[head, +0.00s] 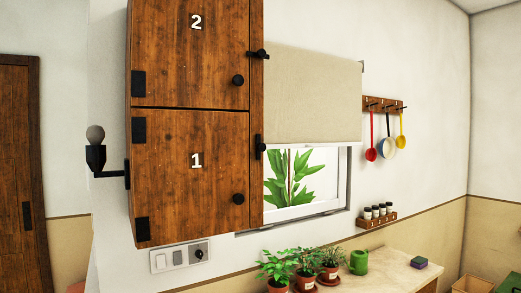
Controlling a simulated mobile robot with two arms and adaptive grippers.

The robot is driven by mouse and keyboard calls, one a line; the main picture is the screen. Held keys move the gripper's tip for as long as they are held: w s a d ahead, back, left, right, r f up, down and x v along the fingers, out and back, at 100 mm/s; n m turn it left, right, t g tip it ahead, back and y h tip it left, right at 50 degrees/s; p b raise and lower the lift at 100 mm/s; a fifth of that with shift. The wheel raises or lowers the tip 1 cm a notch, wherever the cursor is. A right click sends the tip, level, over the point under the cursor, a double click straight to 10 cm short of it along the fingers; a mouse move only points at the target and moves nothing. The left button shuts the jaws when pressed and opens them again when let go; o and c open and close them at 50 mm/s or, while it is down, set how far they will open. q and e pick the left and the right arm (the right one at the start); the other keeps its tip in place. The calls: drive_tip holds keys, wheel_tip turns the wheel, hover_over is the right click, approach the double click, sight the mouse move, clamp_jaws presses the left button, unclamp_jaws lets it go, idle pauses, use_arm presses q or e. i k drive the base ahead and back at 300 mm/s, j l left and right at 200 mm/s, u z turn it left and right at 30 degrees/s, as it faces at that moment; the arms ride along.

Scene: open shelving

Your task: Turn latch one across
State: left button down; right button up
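A wooden wall cabinet has two shut doors, marked 2 above and 1 below. Latch one (259,146) is a small black piece on the right-hand frame strip beside the top of door one (180,185). It looks upright, running along the strip. Latch two (259,54), beside door two (185,55), lies level and reaches across the gap onto the door. Door one has a round black knob (238,199) at its lower right. Neither of my grippers shows in the head view.
A black wall lamp (96,155) sticks out left of the cabinet. A switch plate (180,257) is below it. A window with a blind (312,95) is to the right. Potted plants (305,265) and a green watering can (359,262) stand on a counter (395,272) below.

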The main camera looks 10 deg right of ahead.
sight(262, 148)
drive_tip(key=l+u, duration=0.1)
drive_tip(key=u, duration=0.35)
drive_tip(key=i+l+u, duration=0.1)
drive_tip(key=l+u, duration=0.3)
drive_tip(key=l, duration=0.35)
drive_tip(key=l+u, duration=0.4)
drive_tip(key=l, duration=0.35)
